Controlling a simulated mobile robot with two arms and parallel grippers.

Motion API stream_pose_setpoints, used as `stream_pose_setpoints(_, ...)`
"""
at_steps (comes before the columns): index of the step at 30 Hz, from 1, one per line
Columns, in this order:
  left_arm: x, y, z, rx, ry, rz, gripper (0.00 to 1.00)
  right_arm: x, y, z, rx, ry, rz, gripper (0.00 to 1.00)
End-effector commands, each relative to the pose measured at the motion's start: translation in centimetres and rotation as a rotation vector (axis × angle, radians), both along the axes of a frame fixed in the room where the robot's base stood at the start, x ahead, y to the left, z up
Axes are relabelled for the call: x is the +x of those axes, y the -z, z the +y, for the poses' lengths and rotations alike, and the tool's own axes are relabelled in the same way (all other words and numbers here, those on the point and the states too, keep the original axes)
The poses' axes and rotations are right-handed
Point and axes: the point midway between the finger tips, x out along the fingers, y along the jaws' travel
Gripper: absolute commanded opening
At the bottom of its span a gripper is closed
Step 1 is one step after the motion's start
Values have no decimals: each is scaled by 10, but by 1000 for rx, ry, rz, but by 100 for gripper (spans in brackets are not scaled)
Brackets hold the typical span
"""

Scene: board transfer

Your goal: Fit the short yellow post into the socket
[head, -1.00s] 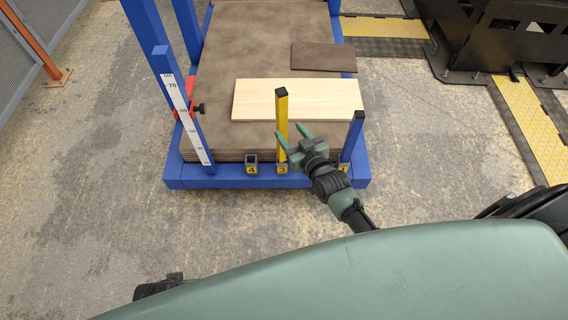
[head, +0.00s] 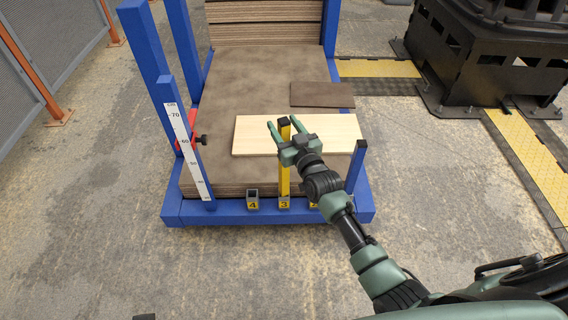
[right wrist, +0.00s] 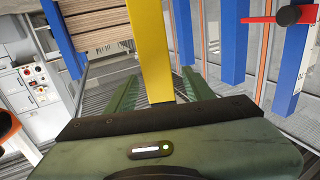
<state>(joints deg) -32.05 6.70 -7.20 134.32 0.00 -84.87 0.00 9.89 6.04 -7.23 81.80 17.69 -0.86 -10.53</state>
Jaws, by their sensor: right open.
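The yellow post (head: 284,172) has a black cap and stands upright at the socket marked 3 (head: 284,203), on the front edge of the blue cart frame. I cannot tell how deep its foot sits. My right gripper (head: 284,125) is open near the post's top, with one finger on each side. In the right wrist view the post (right wrist: 150,45) runs between the two open fingers (right wrist: 160,88), with gaps beside it. The socket marked 4 (head: 253,199) is empty. Another socket (head: 314,203) is partly hidden. My left gripper is out of view.
A pale board (head: 340,133) and a small brown board (head: 323,95) lie on the brown board stack (head: 235,85). A short blue post (head: 356,165) stands at the right corner. A blue post with a scale (head: 192,150) and a red clamp (head: 184,130) stand left.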

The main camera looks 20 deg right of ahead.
Motion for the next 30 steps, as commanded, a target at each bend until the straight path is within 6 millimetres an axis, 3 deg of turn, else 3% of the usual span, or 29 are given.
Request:
stream_pose_setpoints(5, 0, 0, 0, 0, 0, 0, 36, 0, 0, 0, 0, 0, 1, 53)
stream_pose_setpoints(11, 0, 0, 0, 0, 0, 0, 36, 0, 0, 0, 0, 0, 1, 0)
stream_pose_setpoints(30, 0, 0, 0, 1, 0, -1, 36, 0, 1, 0, 0, 0, 2, 0)
